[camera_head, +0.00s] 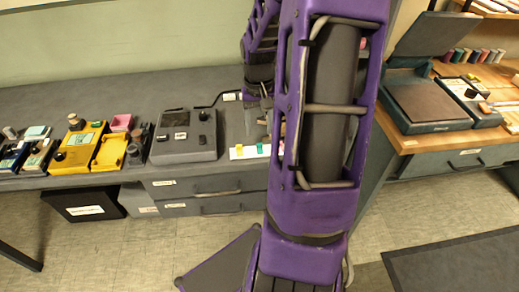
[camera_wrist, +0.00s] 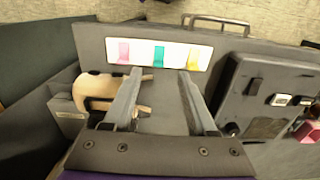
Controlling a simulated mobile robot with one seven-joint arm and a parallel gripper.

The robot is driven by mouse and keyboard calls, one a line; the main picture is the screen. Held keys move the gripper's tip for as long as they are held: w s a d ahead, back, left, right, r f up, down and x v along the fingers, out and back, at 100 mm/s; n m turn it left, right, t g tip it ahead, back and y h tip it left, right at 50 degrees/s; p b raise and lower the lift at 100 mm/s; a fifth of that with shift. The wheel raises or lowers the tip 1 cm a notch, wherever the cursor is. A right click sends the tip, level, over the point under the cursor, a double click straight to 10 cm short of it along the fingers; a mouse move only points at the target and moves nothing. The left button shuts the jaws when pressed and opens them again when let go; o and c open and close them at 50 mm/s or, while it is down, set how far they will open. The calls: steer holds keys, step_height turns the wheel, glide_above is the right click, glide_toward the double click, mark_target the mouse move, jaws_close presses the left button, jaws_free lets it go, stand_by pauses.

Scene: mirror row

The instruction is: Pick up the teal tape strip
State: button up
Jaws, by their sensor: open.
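The teal tape strip (camera_wrist: 159,55) lies on a white card (camera_wrist: 205,48) between a pink strip (camera_wrist: 124,51) and a yellow strip (camera_wrist: 194,58). In the head view the teal strip (camera_head: 260,149) is on the card (camera_head: 249,156) near the bench's front edge, with the yellow strip (camera_head: 239,149) to its left. My gripper (camera_wrist: 160,73) is open and empty, its fingers apart and pointing toward the card. In the picture, the teal strip appears just beyond the gap between the fingertips. My arm hides part of the card's right side in the head view.
A dark grey device with knobs (camera_wrist: 265,90) stands right of the card in the wrist view. A tan curved object (camera_wrist: 90,91) is beside the left finger. A drawer handle (camera_wrist: 220,19) juts out beyond the bench edge. Yellow devices (camera_head: 80,145) stand farther left.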

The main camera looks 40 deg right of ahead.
mark_target(260, 144)
steer(key=shift+w+d+f+b, duration=0.1)
steer(key=shift+f+b, duration=0.25)
steer(key=shift+f, duration=1.15)
steer(key=shift+w+d+f+b, duration=0.1)
steer(key=shift+f+b, duration=0.2)
steer(key=shift+f, duration=1.2)
steer(key=shift+s, duration=0.1)
jaws_close()
